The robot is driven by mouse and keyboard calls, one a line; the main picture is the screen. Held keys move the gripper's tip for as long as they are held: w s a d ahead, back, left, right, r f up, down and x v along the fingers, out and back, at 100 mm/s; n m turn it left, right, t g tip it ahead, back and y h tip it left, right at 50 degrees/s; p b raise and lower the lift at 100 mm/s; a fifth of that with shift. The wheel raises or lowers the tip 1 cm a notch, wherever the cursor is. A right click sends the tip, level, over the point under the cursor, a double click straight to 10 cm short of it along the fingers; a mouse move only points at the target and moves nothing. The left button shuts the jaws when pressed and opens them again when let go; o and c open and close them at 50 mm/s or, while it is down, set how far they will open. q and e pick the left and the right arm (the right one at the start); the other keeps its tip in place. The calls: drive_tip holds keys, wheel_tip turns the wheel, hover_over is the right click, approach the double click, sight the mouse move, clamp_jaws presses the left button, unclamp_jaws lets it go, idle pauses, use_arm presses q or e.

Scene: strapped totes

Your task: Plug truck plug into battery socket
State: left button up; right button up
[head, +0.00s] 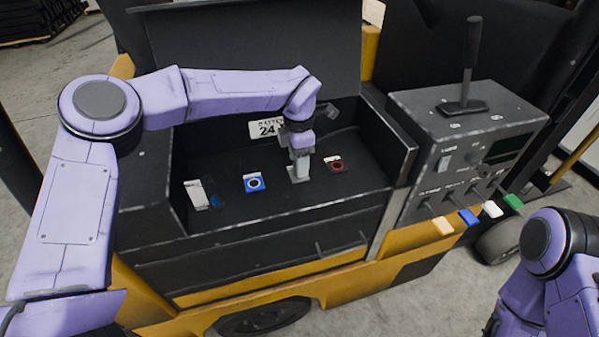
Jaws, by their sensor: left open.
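The battery compartment (380,190) of the truck is open, with a dark flat top inside. A blue-ringed round fitting (254,183) and a red-ringed round fitting (336,165) sit on it. A pale grey block (198,192) with a blue part beside it is at the left end. I cannot tell which of these is the truck plug or the battery socket. My left gripper (299,173) points down between the blue and red fittings, close to the compartment top. It is open; its fingertips are small and nothing is clearly seen between them. My right gripper is out of the picture.
A raised dark lid (250,45) stands behind the compartment, with a label reading 24 (267,129) below it. A control box (470,130) with an upright lever (472,55) stands to the right. Coloured tabs (469,216) stick out below it.

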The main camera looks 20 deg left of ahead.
use_arm(q)
drive_tip(key=shift+f, duration=0.8)
drive_tip(key=shift+w+f, duration=0.25)
drive_tip(key=shift+f, duration=0.2)
drive_tip(key=shift+r, duration=0.1)
drive_tip(key=shift+s, duration=0.15)
idle(0.3)
